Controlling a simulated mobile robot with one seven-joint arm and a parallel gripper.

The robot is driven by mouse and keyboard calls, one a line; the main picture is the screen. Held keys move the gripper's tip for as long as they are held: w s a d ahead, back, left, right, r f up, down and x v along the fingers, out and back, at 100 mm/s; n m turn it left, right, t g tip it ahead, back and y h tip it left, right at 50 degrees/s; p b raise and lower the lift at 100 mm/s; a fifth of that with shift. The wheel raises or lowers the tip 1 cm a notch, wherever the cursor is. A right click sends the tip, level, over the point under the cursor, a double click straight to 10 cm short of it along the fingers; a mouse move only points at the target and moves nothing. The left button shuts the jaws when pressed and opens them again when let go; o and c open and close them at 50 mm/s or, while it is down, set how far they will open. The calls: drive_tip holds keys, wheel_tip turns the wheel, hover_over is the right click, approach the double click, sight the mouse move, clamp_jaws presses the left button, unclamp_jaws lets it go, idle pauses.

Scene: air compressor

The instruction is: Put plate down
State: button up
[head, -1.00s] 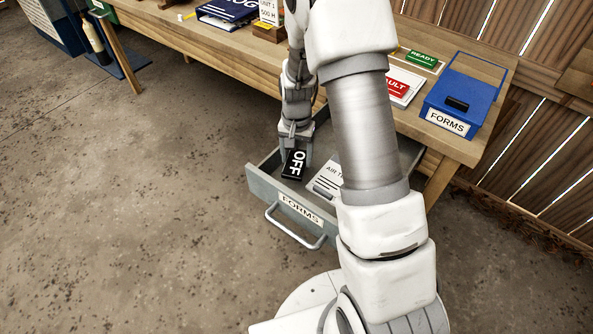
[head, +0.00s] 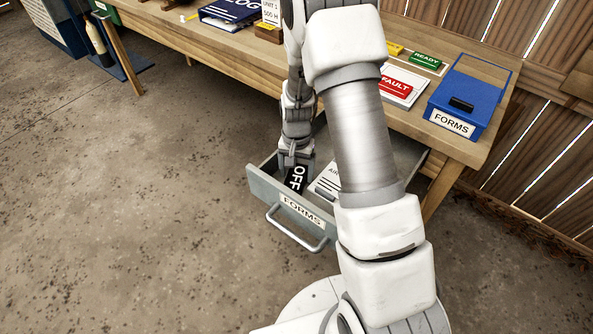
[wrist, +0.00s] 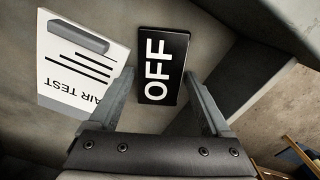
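The black OFF plate (head: 298,177) is inside the pulled-out grey FORMS drawer (head: 262,184), near its front left part. My gripper (head: 296,162) reaches down into the drawer over the plate. Whether the plate touches the drawer floor is hard to tell. A white AIR TEST clipboard (wrist: 80,65) is beside the plate, to its left in the wrist view and partly behind my arm in the head view.
The wooden bench (head: 235,62) stands above the drawer. It carries a blue FORMS box (head: 470,98), a red FAULT plate (head: 397,82), a green READY plate (head: 425,60) and a blue binder (head: 232,13). The drawer's walls stand close around my gripper.

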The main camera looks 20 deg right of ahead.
drive_tip(key=shift+r, duration=0.1)
wheel_tip(320, 180, up, 13)
drive_tip(key=p, duration=0.3)
wheel_tip(320, 180, up, 16)
drive_tip(key=n+t, duration=0.3)
hover_over(297, 175)
drive_tip(key=s+a, duration=0.2)
drive_tip(key=s, duration=0.7)
drive_tip(key=s+r+n+t, duration=0.1)
drive_tip(key=s+r, duration=0.2)
drive_tip(key=s, duration=0.3)
drive_tip(key=s+r+n+t, duration=0.1)
drive_tip(key=s+r+n, duration=0.1)
drive_tip(key=s, duration=0.5)
drive_tip(key=shift+r+t, duration=0.3)
drive_tip(key=shift+r, duration=0.5)
wheel_tip(297, 175, up, 12)
drive_tip(key=p, duration=1.1)
drive_tip(key=shift+f+p, duration=0.15)
drive_tip(key=shift+p, duration=0.2)
